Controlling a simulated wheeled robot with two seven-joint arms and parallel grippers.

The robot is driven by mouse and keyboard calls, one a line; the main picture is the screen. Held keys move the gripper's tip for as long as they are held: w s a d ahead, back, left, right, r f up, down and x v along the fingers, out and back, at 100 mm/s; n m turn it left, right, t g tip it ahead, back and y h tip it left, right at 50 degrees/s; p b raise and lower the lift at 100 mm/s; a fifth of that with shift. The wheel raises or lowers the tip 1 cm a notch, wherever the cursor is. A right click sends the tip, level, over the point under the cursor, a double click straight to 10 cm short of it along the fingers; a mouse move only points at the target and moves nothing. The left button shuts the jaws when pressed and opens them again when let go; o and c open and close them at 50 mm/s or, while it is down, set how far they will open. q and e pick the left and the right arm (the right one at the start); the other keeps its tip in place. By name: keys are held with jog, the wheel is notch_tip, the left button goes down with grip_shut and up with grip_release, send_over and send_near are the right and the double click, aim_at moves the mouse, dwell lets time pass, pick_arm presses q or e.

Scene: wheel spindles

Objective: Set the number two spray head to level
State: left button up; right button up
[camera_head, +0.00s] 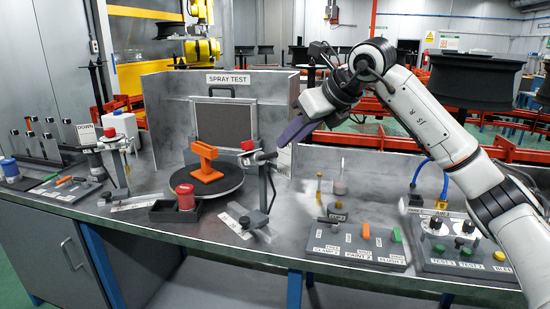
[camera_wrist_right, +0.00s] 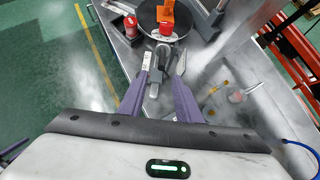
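Two spray stands are on the bench in the head view, a left one (camera_head: 118,160) and a right one (camera_head: 262,185). I cannot read a number on either. The right stand has a red knob (camera_head: 247,145) on top and a dark head (camera_head: 262,156) pointing right; its arm looks roughly level. My right gripper (camera_head: 284,143), with purple fingers, is just right of this head. In the wrist view the fingers (camera_wrist_right: 165,60) are apart, with the grey head end (camera_wrist_right: 161,52) between or just beyond their tips. Contact cannot be told.
An orange part (camera_head: 206,163) stands on a black turntable (camera_head: 228,184) before the SPRAY TEST booth (camera_head: 228,79). A red can (camera_head: 185,197) sits in a black tray. Switch panels (camera_head: 358,247) are at the front right.

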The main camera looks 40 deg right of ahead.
aim_at(277, 153)
jog(key=p+x, duration=0.1)
jog(key=x, duration=0.9)
jog(key=shift+d, duration=0.1)
grip_shut()
